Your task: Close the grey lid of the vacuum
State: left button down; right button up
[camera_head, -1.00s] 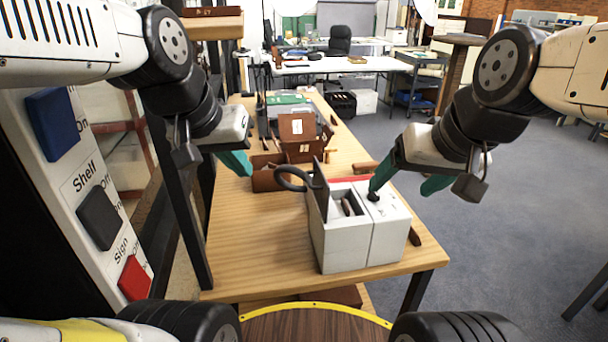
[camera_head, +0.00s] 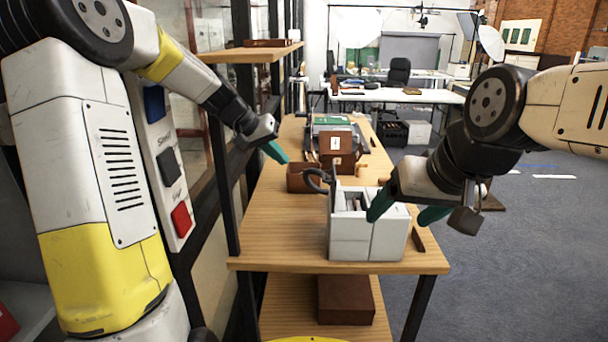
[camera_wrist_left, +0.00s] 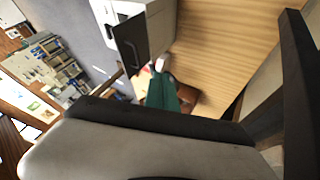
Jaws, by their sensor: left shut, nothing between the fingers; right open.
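The vacuum (camera_head: 349,240) is a pale grey box on the wooden table. Its dark grey lid (camera_head: 332,186) stands upright, seen nearly edge-on, with a black ring-shaped handle (camera_head: 315,178) on its left side. The lid also shows as a dark panel in the left wrist view (camera_wrist_left: 129,45). My left gripper (camera_head: 277,152) is shut and empty, above and left of the lid, apart from it in the head view. Its teal fingers show in the left wrist view (camera_wrist_left: 162,94). My right gripper (camera_head: 405,211) is open, its fingers overlapping the box's right part; I cannot tell whether they touch it.
Brown boxes (camera_head: 337,143) stand behind the vacuum on the table (camera_head: 280,240). A brown box (camera_head: 346,300) lies on the lower shelf. A switch panel (camera_head: 165,165) and dark shelf posts stand at the left. The tabletop left of the vacuum is clear.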

pick_arm(q)
jog(key=w+d+f, duration=0.3)
jog(key=d+f, duration=0.4)
jog(key=d, duration=0.2)
jog(key=shift+w, duration=0.4)
jog(key=shift+d+r, duration=0.1)
jog(key=shift+r, duration=0.05)
